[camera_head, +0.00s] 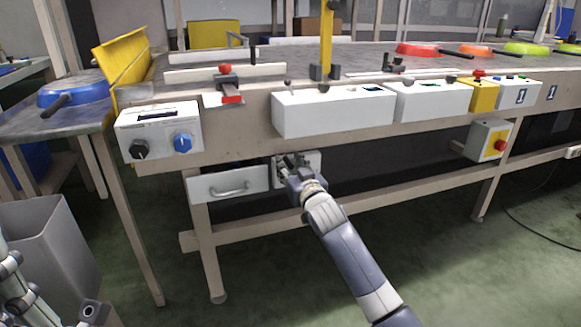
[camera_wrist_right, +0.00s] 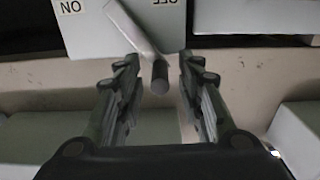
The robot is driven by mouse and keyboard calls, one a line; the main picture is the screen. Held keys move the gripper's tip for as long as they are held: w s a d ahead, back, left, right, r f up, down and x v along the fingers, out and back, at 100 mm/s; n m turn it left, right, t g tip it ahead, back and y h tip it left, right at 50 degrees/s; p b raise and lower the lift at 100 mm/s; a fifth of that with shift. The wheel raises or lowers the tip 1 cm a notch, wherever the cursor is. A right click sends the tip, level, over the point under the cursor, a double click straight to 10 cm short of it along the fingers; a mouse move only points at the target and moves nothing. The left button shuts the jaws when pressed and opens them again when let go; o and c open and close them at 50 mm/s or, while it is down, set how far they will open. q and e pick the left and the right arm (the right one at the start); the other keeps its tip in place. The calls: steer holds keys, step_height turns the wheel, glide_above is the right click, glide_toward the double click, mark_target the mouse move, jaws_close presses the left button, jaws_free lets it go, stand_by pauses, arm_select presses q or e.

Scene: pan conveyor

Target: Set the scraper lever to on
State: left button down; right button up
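The scraper lever (camera_wrist_right: 135,30) is a grey bar with a rounded end on a white box (camera_wrist_right: 85,35), in the right wrist view. ON is printed left of the lever and OFF right of it, both upside down. The bar slants from upper left, and its end lies toward the OFF side. My right gripper (camera_wrist_right: 157,75) is open, with a finger on each side of the lever's end and gaps visible. In the head view, my right gripper (camera_head: 287,164) partly covers the white box (camera_head: 312,166) under the table and hides the lever. My left gripper cannot be made out.
A white drawer (camera_head: 228,186) with a handle is left of the lever box. White control boxes (camera_head: 333,111) hang along the table edge above. A table rail (camera_head: 400,200) runs below. A grey bin (camera_head: 50,245) stands at left. The floor in front is mostly clear.

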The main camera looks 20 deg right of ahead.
jaws_close()
